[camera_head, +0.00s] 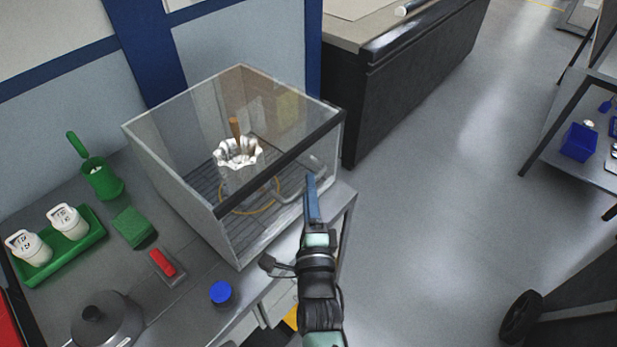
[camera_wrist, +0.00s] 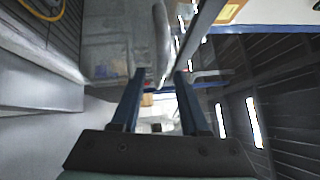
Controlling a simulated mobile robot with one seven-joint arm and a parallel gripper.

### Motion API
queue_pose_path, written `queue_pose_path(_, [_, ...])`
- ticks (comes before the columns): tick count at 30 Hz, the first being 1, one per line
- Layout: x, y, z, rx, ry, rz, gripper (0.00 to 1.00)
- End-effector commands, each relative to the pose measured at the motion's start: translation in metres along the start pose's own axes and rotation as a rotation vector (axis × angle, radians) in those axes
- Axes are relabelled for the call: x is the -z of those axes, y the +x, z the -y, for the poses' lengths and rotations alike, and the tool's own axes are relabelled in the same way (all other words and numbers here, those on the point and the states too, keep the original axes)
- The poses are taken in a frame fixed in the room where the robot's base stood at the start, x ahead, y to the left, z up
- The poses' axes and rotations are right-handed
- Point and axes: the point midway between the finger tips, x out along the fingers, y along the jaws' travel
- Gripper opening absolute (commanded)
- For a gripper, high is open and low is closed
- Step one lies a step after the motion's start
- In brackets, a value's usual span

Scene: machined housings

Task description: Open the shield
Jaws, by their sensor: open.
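The shield (camera_head: 255,205) is the clear front panel of a box-shaped enclosure on the bench, with a dark bar along its upper edge; it appears closed. A grey curved handle (camera_head: 288,194) is on its front toward the right. My gripper (camera_head: 312,182) is at the right end of this handle, its blue fingers pointing toward the enclosure. In the wrist view my gripper (camera_wrist: 160,76) has its two fingers apart, and the pale handle (camera_wrist: 162,40) lies just beyond the tips, roughly in line with the gap. I cannot tell whether they touch.
A silver fluted part (camera_head: 238,152) with a brown stick stands inside the enclosure. The floor (camera_head: 430,200) at right is clear.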

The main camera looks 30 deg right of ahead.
Motion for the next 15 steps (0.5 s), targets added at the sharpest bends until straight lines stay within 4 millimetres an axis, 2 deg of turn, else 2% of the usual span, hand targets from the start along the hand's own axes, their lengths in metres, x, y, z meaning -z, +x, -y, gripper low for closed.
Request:
queue_pose_path(6, [0.0,0.019,0.001,0.001,0.001,0.0,0.45])
queue_pose_path(15, [0.0,0.022,0.0,0.0,0.001,0.0,0.45])
